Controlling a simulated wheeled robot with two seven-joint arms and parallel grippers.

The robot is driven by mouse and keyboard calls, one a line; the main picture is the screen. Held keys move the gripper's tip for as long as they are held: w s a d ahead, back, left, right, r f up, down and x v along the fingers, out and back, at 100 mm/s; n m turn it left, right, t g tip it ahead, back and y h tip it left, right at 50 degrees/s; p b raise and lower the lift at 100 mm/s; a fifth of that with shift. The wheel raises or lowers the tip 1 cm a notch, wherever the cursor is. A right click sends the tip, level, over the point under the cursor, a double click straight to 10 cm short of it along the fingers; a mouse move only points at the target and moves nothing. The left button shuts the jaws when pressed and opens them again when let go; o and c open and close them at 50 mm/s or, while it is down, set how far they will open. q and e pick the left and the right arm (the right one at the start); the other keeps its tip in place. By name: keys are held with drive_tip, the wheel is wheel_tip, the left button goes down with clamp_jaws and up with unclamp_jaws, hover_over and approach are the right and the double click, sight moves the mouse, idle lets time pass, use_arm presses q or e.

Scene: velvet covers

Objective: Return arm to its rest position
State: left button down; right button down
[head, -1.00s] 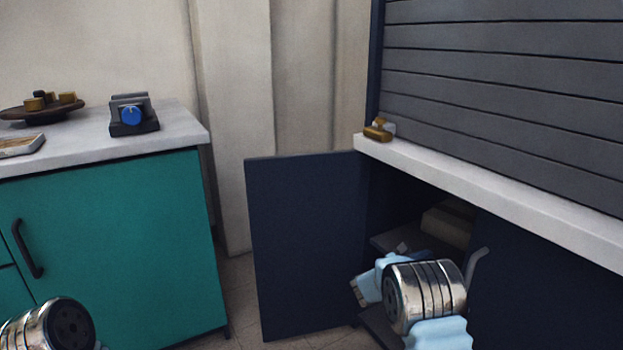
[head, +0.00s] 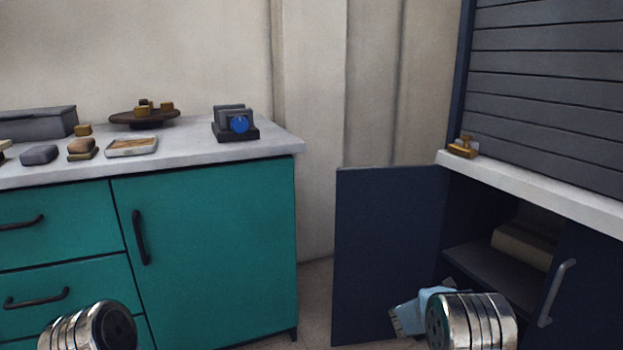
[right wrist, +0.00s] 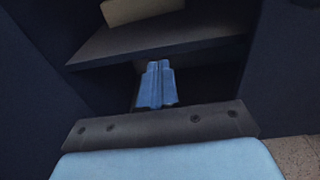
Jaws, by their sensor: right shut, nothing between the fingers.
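My right gripper (right wrist: 158,66) shows in the right wrist view with its blue fingers together and nothing between them. It points toward the open dark blue cabinet, below the shelf edge, and appears clear of it. In the head view my right arm is at the bottom right, in front of the cabinet's open door (head: 388,250); its fingertips cannot be made out there. Part of my left arm shows at the bottom left, but my left gripper is out of view.
The cabinet shelf (head: 490,272) holds a pale box-like item (head: 525,246). A closed door with a handle (head: 556,292) is at right. A teal cabinet (head: 210,240) stands left, its countertop (head: 190,160) bearing several items. Some floor shows between the cabinets.

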drive_tip(key=s+a+f+m+g+y, duration=0.25)
drive_tip(key=s+f, duration=0.25)
drive_tip(key=f, duration=0.3)
drive_tip(key=s+a+f+m+g+y, duration=0.15)
drive_tip(key=s+f+y, duration=0.3)
drive_tip(key=f, duration=0.45)
drive_tip(key=s+a+f+m+g+y, duration=0.4)
drive_tip(key=s+a+f+m+y, duration=0.15)
drive_tip(key=s+a+f, duration=0.6)
drive_tip(key=s+a+r+m+t+y, duration=0.15)
drive_tip(key=s+a+m+y, duration=0.55)
drive_tip(key=s+a+m, duration=0.7)
wheel_tip(320, 180, up, 11)
drive_tip(key=m+p, duration=0.1)
drive_tip(key=p, duration=1.1)
drive_tip(key=shift+s+d+r, duration=0.2)
drive_tip(key=shift+s+d, duration=0.1)
drive_tip(key=shift+s, duration=0.05)
